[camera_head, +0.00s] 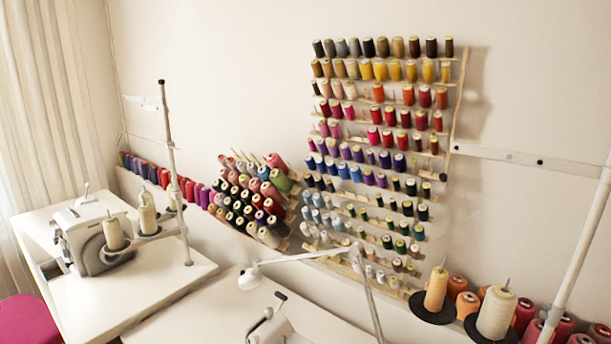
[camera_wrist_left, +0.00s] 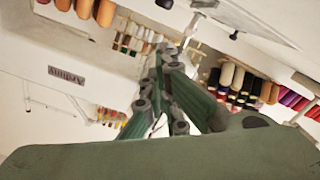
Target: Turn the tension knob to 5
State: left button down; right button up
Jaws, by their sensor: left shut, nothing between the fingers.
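No tension knob can be made out in either view. In the head view a white sewing machine (camera_head: 92,238) stands on the left table, and part of another machine (camera_head: 268,326) shows at the bottom edge. My left gripper (camera_wrist_left: 168,52) shows in the left wrist view, its dark green fingers together with nothing between them. A white surface with a dark label (camera_wrist_left: 66,75) lies to the left of the fingers in that view; the lettering is not readable. Neither gripper shows in the head view, and my right gripper is not seen.
A wall rack (camera_head: 455,110) holds rows of coloured thread spools. A slanted spool stand (camera_head: 285,240) is beside it. A thin upright pole (camera_head: 175,165) rises behind the left machine. Cones stand at lower right, including a cream cone (camera_head: 496,312). The middle table (camera_head: 200,325) has bare room.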

pick_arm(q)
jog(key=shift+d, duration=0.2)
jog(key=shift+s+a+f, duration=0.1)
jog(key=shift+s+a, duration=0.2)
jog(key=shift+s, duration=0.2)
jog(key=p+v, duration=0.1)
jog(key=v, duration=0.4)
jog(key=shift+w+f+p, duration=0.1)
jog(key=shift+f+p, duration=0.1)
jog(key=shift+p, duration=0.2)
